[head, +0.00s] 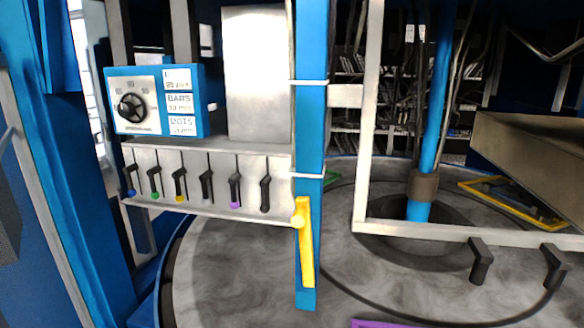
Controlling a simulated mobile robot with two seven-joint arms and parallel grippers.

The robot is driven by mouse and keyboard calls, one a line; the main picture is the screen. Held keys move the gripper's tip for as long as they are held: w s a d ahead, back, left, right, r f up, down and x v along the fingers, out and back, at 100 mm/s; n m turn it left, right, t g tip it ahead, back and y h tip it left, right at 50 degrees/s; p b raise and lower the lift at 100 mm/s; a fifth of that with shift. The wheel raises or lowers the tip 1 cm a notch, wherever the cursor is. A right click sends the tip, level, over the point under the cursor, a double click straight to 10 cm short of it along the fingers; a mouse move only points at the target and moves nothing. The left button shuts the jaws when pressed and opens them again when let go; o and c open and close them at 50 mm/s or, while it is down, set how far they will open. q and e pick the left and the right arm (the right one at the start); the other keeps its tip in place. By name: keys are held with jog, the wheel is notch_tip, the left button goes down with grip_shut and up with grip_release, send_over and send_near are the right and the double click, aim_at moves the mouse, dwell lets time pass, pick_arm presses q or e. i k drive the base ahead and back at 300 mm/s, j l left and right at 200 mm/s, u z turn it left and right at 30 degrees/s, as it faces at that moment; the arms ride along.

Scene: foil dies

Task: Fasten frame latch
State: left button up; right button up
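The yellow latch (306,245) is a long flat lever on the lower part of the blue upright post (312,130). Its round pivot knob is at its upper left, and the lever hangs down, nearly vertical, along the post. A pale frame (366,130) stands to the right of the post, with a vertical bar and a long bottom bar (450,233). A short pale tab (345,96) reaches from the frame towards the post. I cannot tell whether the latch touches the frame. Neither of my grippers shows in the head view.
A blue control box (158,101) with a black dial is at upper left. Below it, a pale rack (208,160) carries several dark levers with coloured tips. Two dark handles (481,260) (555,265) hang at the frame's bottom bar. A grey round table (240,270) lies below.

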aim_at(301, 220)
jog(key=j+z, duration=0.4)
jog(key=j, duration=0.55)
jog(key=l+u, duration=0.8)
jog(key=k+l+u, duration=0.1)
jog(key=l+u, duration=0.2)
jog(key=u, duration=0.15)
jog(key=k+l+u, duration=0.15)
jog(key=l+u, duration=0.25)
jog(key=j, duration=0.1)
